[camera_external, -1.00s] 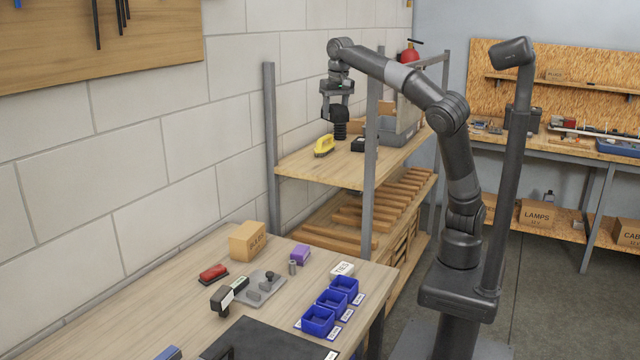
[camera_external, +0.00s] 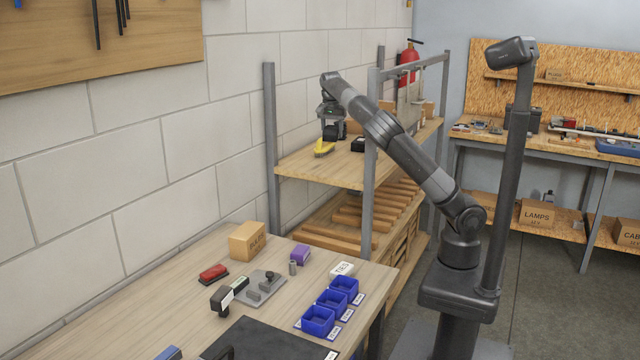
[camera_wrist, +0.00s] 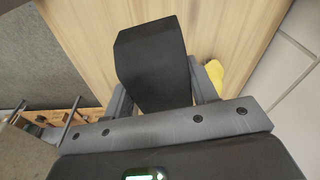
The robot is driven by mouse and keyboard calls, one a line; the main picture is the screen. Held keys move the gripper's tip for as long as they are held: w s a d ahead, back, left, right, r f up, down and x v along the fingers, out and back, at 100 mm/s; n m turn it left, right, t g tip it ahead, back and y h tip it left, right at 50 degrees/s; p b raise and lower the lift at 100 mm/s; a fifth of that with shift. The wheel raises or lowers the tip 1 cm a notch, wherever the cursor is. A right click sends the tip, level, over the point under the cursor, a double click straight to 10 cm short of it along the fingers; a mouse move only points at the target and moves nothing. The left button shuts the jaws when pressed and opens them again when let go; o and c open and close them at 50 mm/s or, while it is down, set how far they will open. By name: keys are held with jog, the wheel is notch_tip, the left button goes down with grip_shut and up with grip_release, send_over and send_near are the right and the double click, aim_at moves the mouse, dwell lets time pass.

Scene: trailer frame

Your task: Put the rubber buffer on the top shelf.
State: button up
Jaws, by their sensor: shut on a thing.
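The rubber buffer (camera_wrist: 152,58) is a black block held between the two fingers of my gripper (camera_wrist: 163,92) in the wrist view. My gripper (camera_external: 333,127) is shut on it, low over the top shelf (camera_external: 318,175) in the external view. The top shelf is a pale wooden board on grey metal posts.
A yellow object (camera_external: 324,148) lies close by my gripper, and a black box (camera_external: 358,145) sits to its right. A grey post (camera_external: 371,140) stands at the shelf's front corner. The board's near left part is bare. The workbench (camera_external: 150,300) is in front.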

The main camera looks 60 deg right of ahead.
jog(key=d+f+m, duration=0.2)
jog(key=d+f, duration=0.3)
jog(key=d, duration=0.3)
send_over(340, 163)
jog(key=shift+a+f, duration=0.1)
jog(key=shift+f, duration=3.3)
jog(key=shift+w+f, duration=0.1)
jog(key=shift+f, duration=0.45)
jog(key=o, duration=1.3)
jog(key=shift+f, duration=0.1)
jog(key=shift+o, duration=0.2)
